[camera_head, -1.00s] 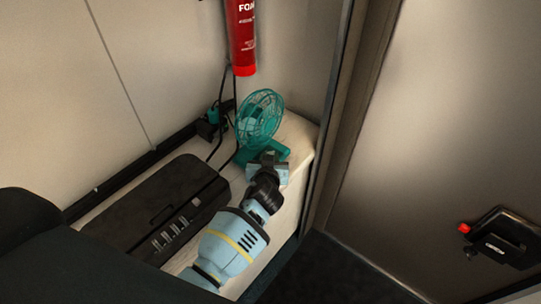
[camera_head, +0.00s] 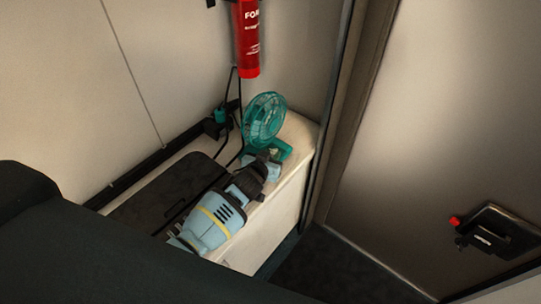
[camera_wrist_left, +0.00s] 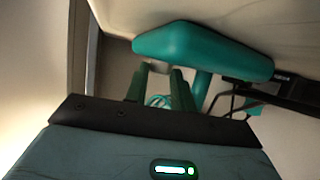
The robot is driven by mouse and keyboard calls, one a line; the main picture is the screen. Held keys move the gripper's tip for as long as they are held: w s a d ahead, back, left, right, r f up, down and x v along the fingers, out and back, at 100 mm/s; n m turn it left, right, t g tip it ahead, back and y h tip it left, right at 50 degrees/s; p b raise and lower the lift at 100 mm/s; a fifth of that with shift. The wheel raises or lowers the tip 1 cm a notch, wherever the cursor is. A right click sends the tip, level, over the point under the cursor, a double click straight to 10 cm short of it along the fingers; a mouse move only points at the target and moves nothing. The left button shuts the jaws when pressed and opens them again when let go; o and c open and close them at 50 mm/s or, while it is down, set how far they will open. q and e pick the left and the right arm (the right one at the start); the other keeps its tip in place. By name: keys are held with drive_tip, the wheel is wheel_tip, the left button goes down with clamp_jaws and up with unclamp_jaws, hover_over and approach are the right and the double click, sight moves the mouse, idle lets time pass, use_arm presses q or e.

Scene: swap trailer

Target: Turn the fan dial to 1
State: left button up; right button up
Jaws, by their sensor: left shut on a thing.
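The teal fan (camera_head: 264,117) stands on the pale ledge, with its round cage above a teal base. In the left wrist view its base (camera_wrist_left: 200,50) fills the top middle, with part of the cage showing behind the fingers. My left gripper (camera_head: 262,162) is at the front of the fan base, low beside it. Its two fingers (camera_wrist_left: 160,75) reach up to the base in the left wrist view and are shut on the fan dial, which they hide. I cannot read the dial's setting. My right gripper is not in view.
A dark case (camera_head: 170,192) lies on the ledge left of my arm. A red extinguisher (camera_head: 248,40) hangs on the wall above the fan. Black cables and a plug (camera_head: 216,124) are left of the fan. A door with a latch (camera_head: 492,237) is at right.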

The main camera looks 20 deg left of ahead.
use_arm(q)
drive_tip(key=o, duration=1)
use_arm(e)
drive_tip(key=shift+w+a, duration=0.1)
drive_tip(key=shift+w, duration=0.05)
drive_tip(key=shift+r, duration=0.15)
use_arm(q)
drive_tip(key=shift+s+r, duration=0.2)
drive_tip(key=shift+s, duration=0.1)
drive_tip(key=p+v, duration=0.1)
drive_tip(key=v, duration=0.4)
drive_tip(key=shift+s+a+r, duration=0.1)
drive_tip(key=shift+s+r, duration=0.1)
drive_tip(key=shift+p+v, duration=0.3)
drive_tip(key=shift+v, duration=0.45)
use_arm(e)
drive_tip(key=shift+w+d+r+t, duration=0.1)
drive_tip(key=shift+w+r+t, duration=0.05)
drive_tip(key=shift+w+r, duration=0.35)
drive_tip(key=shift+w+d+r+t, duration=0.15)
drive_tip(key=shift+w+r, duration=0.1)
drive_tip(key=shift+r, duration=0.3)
use_arm(q)
drive_tip(key=shift+s+f, duration=0.1)
drive_tip(key=shift+f, duration=0.05)
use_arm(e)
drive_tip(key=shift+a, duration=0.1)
